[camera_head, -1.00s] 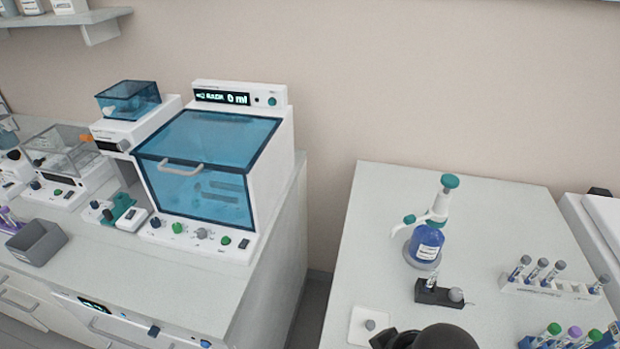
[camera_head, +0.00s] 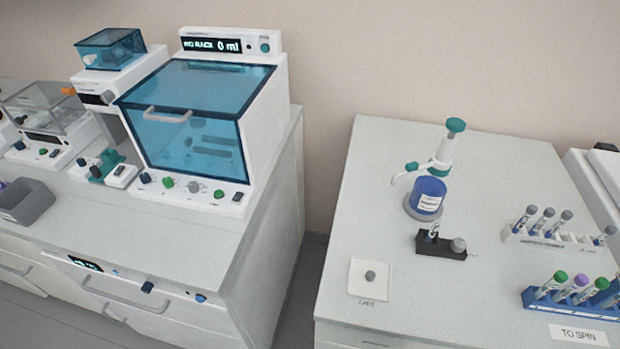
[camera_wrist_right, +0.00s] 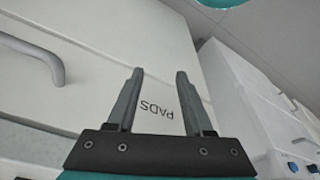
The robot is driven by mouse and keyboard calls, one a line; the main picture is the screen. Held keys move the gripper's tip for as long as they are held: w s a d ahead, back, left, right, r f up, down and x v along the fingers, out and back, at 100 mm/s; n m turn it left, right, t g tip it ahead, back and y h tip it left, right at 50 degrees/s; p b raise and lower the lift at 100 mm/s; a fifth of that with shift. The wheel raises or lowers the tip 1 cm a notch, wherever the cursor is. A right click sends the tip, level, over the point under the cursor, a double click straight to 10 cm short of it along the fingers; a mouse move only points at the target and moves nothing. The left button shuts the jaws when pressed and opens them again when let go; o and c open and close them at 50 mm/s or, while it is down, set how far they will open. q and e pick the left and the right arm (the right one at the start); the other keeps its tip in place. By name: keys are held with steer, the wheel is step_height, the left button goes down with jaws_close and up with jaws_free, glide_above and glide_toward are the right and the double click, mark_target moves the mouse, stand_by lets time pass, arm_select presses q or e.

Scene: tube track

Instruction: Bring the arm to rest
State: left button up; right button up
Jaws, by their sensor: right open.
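My right gripper (camera_wrist_right: 157,95) shows in the right wrist view. Its two dark fingers are apart with nothing between them. Behind the fingers is a pale cabinet front with the label "PADS" (camera_wrist_right: 154,109), seen upside down. Neither gripper shows in the head view now. My left gripper is in no view.
The right bench (camera_head: 390,320) holds a blue bottle with a dispenser (camera_head: 428,196), a black holder (camera_head: 440,243), a white tube rack (camera_head: 555,240) and a blue tube rack (camera_head: 575,303). A blue-lidded machine (camera_head: 195,140) stands on the left bench. A drawer handle (camera_wrist_right: 35,55) shows near the right gripper.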

steer(key=s+d+f+b, duration=0.1)
steer(key=s+f+b, duration=0.2)
steer(key=f, duration=0.6)
steer(key=s+d+f+g+b, duration=0.1)
steer(key=s+f+b, duration=0.2)
steer(key=s+f, duration=0.5)
steer(key=s+d+f+b, duration=0.1)
steer(key=s+f+b, duration=0.2)
steer(key=f, duration=0.9)
steer(key=s, duration=0.3)
steer(key=shift+s+f+g, duration=0.15)
steer(key=shift+s+g, duration=0.1)
steer(key=shift+g, duration=0.05)
